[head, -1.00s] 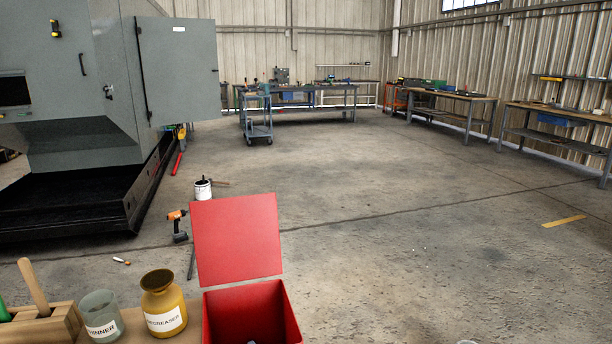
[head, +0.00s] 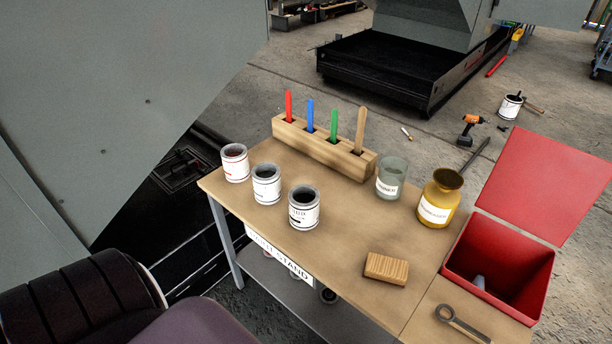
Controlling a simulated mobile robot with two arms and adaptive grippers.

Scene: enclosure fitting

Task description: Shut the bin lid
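The red bin (head: 497,262) stands at the right end of the workbench. Its red lid (head: 545,185) is open, tilted up from the bin's far edge. A small pale object (head: 479,282) lies inside the bin. Neither of my grippers is in view. A dark ribbed part and a purplish rounded part at the lower left look like my own arm.
The wooden bench (head: 335,240) holds several paint cans (head: 266,185), a block of coloured sticks (head: 325,147), a glass jar (head: 391,178), a yellow degreaser bottle (head: 438,200), a wooden block (head: 386,268) and a wrench (head: 461,325). A large grey machine (head: 120,90) fills the left.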

